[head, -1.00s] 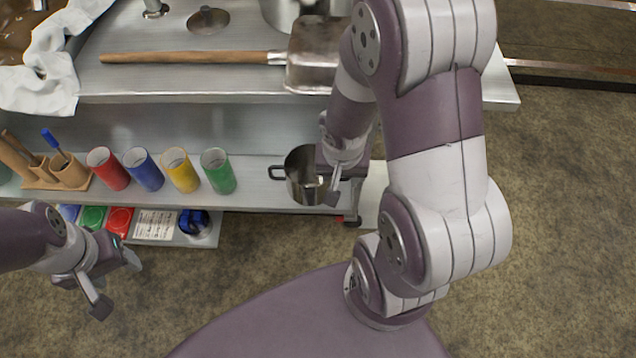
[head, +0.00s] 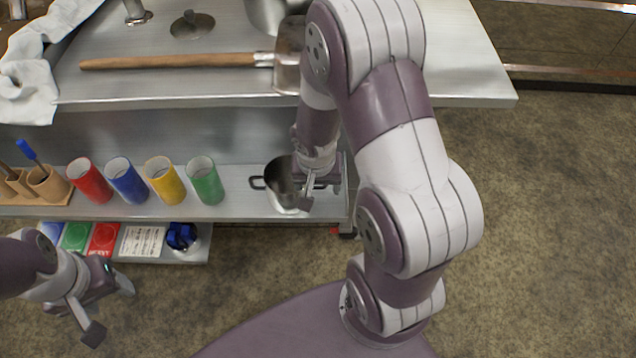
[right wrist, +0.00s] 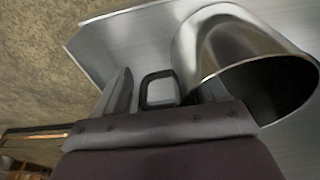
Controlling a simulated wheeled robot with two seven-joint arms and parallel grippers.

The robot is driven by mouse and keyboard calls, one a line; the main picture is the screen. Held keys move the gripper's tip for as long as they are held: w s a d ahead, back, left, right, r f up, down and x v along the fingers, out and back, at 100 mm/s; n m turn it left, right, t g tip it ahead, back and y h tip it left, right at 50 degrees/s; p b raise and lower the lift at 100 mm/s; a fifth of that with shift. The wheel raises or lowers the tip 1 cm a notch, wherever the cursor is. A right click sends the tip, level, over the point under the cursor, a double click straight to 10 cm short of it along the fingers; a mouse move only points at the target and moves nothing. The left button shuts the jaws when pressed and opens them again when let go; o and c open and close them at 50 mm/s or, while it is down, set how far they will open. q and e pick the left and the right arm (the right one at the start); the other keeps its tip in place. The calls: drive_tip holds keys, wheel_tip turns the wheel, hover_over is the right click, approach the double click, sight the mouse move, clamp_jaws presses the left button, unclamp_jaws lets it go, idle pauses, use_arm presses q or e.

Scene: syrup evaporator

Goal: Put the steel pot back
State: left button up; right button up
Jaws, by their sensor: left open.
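The steel pot (head: 281,180) stands upright on the lower steel shelf (head: 235,207), near its right end. It has two dark side handles. In the right wrist view the pot (right wrist: 220,45) shows its open rim, and one handle (right wrist: 158,90) sits in the gap between my right fingers. My right gripper (head: 318,192) is at the pot's right side, with its fingers apart around that handle; it covers part of the pot in the head view. Contact with the handle cannot be told. My left gripper (head: 108,308) is open and empty, low at the left, away from the pot.
Red, blue, yellow and green cups (head: 206,182) stand left of the pot. Above is a steel counter (head: 460,70) with a wooden-handled scoop (head: 170,61), a round lid (head: 192,25), a larger pot (head: 268,14) and a white cloth (head: 40,65). A lower tray (head: 195,252) holds coloured boxes.

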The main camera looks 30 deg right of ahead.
drive_tip(key=shift+r, duration=0.1)
wheel_tip(320, 180, up, 12)
drive_tip(key=s+a+p, duration=0.1)
drive_tip(key=p, duration=0.6)
drive_tip(key=s+a+r+n+y, duration=0.1)
drive_tip(key=s+a+r+n, duration=0.2)
drive_tip(key=s+a+n, duration=0.1)
drive_tip(key=a+n, duration=0.1)
drive_tip(key=n, duration=0.1)
drive_tip(key=shift+a+r+n, duration=0.4)
